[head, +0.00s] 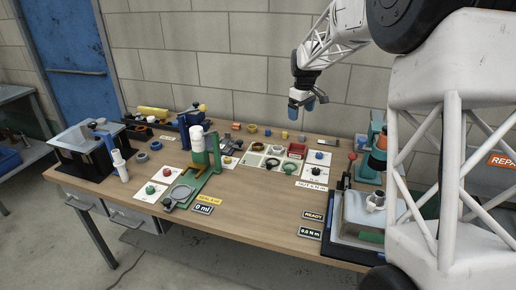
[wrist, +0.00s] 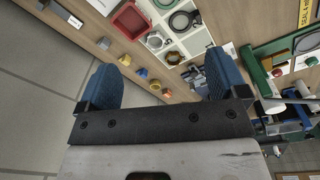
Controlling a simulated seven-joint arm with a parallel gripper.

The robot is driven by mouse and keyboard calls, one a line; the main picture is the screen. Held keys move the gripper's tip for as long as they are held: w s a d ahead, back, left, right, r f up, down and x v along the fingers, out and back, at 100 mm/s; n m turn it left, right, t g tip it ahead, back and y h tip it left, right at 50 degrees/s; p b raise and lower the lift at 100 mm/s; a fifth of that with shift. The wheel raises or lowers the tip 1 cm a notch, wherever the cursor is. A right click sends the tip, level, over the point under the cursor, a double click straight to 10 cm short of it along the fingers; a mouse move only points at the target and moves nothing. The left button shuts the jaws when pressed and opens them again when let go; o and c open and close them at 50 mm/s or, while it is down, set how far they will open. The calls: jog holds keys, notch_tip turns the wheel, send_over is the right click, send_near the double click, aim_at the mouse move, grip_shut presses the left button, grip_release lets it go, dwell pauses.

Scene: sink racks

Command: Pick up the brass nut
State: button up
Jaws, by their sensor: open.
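Several small pieces stand along the back of the bench. A small yellow piece (wrist: 142,73) in the wrist view has a brass-like colour and may be the brass nut. My gripper (head: 308,99) is open and empty, high above the back of the bench. Its blue fingers (wrist: 158,87) are apart, with the small pieces between and beyond them.
A red tray (head: 297,150) and a pale divided tray (head: 254,160) with rings stand in front of the back row. A green press (head: 205,160) stands to the left. The block wall (head: 230,70) is close behind. The front centre of the bench (head: 260,215) is clear.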

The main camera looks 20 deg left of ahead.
jog(key=w+a+f+n, duration=0.2)
jog(key=w+a+f, duration=0.55)
jog(key=a, duration=0.25)
jog(key=n, duration=0.3)
send_near(259, 144)
jog(key=s, duration=0.2)
jog(key=shift+w+d+f+g, duration=0.1)
jog(key=shift+d+f+g, duration=0.2)
jog(key=shift+d+g, duration=0.1)
jog(key=shift+f, duration=1.3)
jog(key=shift+f, duration=0.1)
jog(key=shift+a+f, duration=0.2)
jog(key=shift+f, duration=2.35)
